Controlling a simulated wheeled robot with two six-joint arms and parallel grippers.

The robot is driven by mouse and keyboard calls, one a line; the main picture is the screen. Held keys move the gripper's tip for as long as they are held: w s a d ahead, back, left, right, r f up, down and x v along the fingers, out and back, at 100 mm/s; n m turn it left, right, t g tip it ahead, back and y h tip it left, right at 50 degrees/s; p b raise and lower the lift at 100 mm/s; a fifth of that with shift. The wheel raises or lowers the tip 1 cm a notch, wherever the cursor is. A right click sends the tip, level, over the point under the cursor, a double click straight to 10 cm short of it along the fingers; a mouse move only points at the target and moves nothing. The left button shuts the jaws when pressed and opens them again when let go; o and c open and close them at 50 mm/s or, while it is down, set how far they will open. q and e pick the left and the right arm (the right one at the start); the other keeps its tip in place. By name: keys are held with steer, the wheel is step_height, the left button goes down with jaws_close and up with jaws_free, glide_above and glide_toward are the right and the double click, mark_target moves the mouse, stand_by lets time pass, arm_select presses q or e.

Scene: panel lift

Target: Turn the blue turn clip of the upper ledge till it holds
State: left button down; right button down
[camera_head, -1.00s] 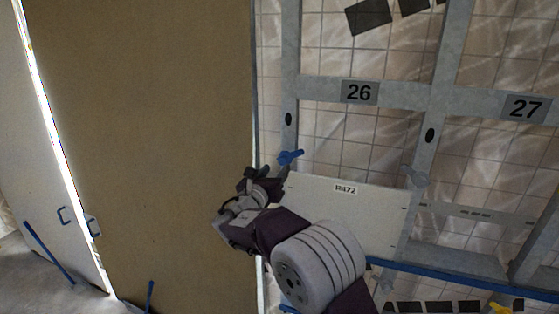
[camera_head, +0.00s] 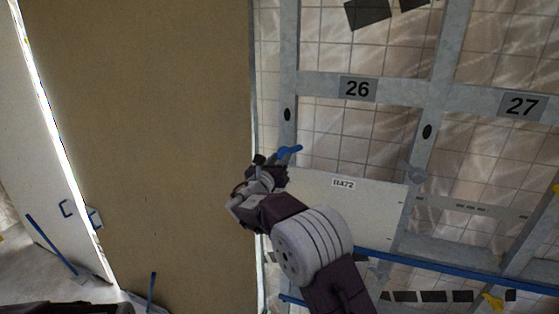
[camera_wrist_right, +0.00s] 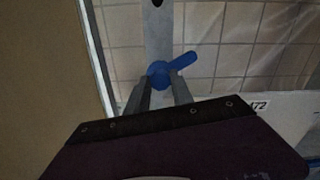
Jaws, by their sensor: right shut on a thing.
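The blue turn clip (camera_head: 290,149) sits on the grey upright at the upper left corner of the white panel (camera_head: 376,214). In the right wrist view the clip (camera_wrist_right: 160,74) has a round hub, and its lever points right and slightly up. My right gripper (camera_head: 274,168) has come up to the clip from below. In the wrist view the fingers of my right gripper (camera_wrist_right: 161,84) are shut on the clip's hub, one on each side. The clip's underside is partly hidden by the fingers. My left gripper is not in view.
A tall brown board (camera_head: 150,130) stands close to the left of my right gripper. A blue rail (camera_head: 450,269) runs below the panel. Grey frame bars carry number plates 26 (camera_head: 357,88) and 27 (camera_head: 522,105).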

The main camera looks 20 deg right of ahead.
steer(key=shift+s+d+m+b, duration=0.1)
steer(key=shift+m+b, duration=10.05)
steer(key=shift+m, duration=1.65)
steer(key=c, duration=1.2)
jaws_free()
steer(key=shift+o, duration=0.4)
steer(key=shift+f, duration=0.1)
